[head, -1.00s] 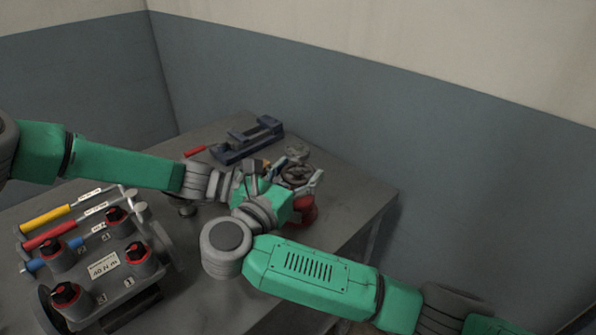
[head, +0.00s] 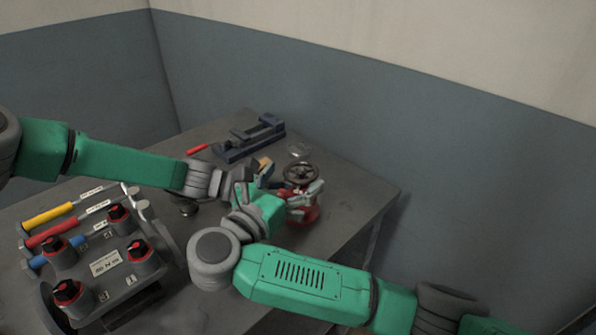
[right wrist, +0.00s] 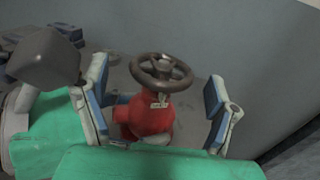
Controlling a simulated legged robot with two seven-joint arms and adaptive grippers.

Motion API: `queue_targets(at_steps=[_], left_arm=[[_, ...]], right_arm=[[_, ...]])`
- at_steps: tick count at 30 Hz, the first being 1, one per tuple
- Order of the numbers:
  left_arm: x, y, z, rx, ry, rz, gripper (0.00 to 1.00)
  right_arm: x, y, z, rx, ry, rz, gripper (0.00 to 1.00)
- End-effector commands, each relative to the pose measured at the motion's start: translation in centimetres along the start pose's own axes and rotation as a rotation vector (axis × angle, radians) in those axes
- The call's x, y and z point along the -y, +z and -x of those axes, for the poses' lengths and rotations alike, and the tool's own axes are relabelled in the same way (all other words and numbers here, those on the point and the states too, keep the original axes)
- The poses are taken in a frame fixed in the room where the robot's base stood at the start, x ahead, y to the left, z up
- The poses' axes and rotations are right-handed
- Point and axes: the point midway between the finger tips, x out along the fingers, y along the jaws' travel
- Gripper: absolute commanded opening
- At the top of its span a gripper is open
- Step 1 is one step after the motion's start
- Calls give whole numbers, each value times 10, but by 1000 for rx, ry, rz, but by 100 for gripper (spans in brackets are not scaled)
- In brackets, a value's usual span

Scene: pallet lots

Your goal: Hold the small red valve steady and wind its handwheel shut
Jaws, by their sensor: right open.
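The small red valve (head: 305,212) stands upright on the table near its right edge. Its dark handwheel (head: 300,173) is on top. My right gripper (head: 304,199) is open, low around the valve's body. In the right wrist view, one finger is on each side of the red body (right wrist: 148,117), with a clear gap at the right finger. The handwheel (right wrist: 160,72) sits above the body, a small tag below it. My left gripper (head: 242,183) is just left of the valve. Its fingers are partly hidden by my right wrist, and its opening is unclear.
A dark blue vise (head: 250,138) stands at the back of the table, with a red-handled tool (head: 197,149) beside it. A grey fixture with red-and-black knobs (head: 105,262) and several coloured-handled tools (head: 66,233) fill the front left. The wall lies close behind.

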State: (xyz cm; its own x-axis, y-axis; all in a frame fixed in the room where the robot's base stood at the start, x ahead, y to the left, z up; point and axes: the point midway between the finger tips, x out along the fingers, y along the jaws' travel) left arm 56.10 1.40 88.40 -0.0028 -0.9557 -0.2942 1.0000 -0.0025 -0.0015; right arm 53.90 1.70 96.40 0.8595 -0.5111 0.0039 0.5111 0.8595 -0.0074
Motion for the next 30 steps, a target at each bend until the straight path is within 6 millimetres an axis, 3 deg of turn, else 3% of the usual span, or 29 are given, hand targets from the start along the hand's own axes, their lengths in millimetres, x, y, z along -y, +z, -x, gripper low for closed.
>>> queue_targets(at_steps=[3,9,22,23,24,30], left_arm=[[-1,0,1,0,3,0,39],[-2,0,1,0,4,0,39],[-2,0,1,-1,4,0,39],[-2,0,1,-1,4,0,66],[-2,0,1,-1,4,0,80],[-1,0,0,-1,3,0,80]], right_arm=[[-2,0,22,-1,3,0,80],[-2,-2,46,-3,2,2,80],[-1,-2,49,-2,1,1,80],[-1,-2,49,-2,1,2,80],[-1,-2,49,-2,1,1,80],[-1,-2,49,-2,1,1,80]])
